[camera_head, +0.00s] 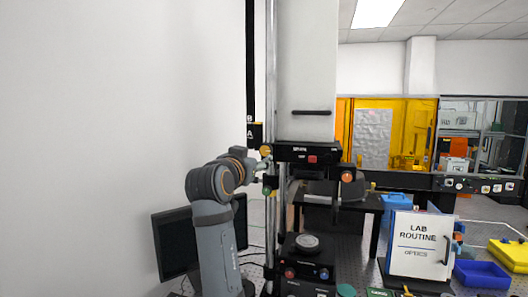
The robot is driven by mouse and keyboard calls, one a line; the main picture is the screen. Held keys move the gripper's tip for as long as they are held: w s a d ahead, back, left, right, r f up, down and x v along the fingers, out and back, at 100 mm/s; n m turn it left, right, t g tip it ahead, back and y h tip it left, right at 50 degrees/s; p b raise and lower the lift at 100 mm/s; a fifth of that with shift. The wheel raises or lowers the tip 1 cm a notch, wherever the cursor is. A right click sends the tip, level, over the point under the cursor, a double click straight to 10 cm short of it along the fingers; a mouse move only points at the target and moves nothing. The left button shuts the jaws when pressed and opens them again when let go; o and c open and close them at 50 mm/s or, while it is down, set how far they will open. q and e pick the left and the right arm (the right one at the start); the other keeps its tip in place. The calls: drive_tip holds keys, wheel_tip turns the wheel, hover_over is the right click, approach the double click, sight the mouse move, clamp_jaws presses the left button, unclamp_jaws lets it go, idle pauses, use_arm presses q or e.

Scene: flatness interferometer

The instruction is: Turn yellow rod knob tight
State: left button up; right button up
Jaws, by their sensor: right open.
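The yellow rod knob (265,150) sits on the left side of the tall interferometer stand (306,70), near the upright rod. My right gripper (262,166) is small in view, at the end of the grey arm that rises from the bottom of the picture. It is open and its fingertips are close to the rod, just below the yellow knob. I cannot tell whether they touch anything. My left gripper is not in view.
A green knob (267,191) is lower on the rod, and an orange knob (347,177) is on the right of the stand. A dark monitor (175,243) stands behind my arm. A lab routine sign (418,245) and a blue bin (481,274) are at right.

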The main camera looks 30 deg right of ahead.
sight(265, 150)
drive_tip(key=p+x, duration=0.5)
drive_tip(key=x, duration=0.4)
drive_tip(key=shift+w+d+r+p, duration=0.1)
drive_tip(key=shift+w+d+p, duration=0.1)
drive_tip(key=shift+p, duration=0.2)
drive_tip(key=shift+w+d, duration=0.3)
drive_tip(key=shift+w, duration=0.05)
drive_tip(key=shift+a+f, duration=0.1)
drive_tip(key=shift+f, duration=0.1)
drive_tip(key=shift+c, duration=0.2)
drive_tip(key=c, duration=1.1)
drive_tip(key=shift+c, duration=0.2)
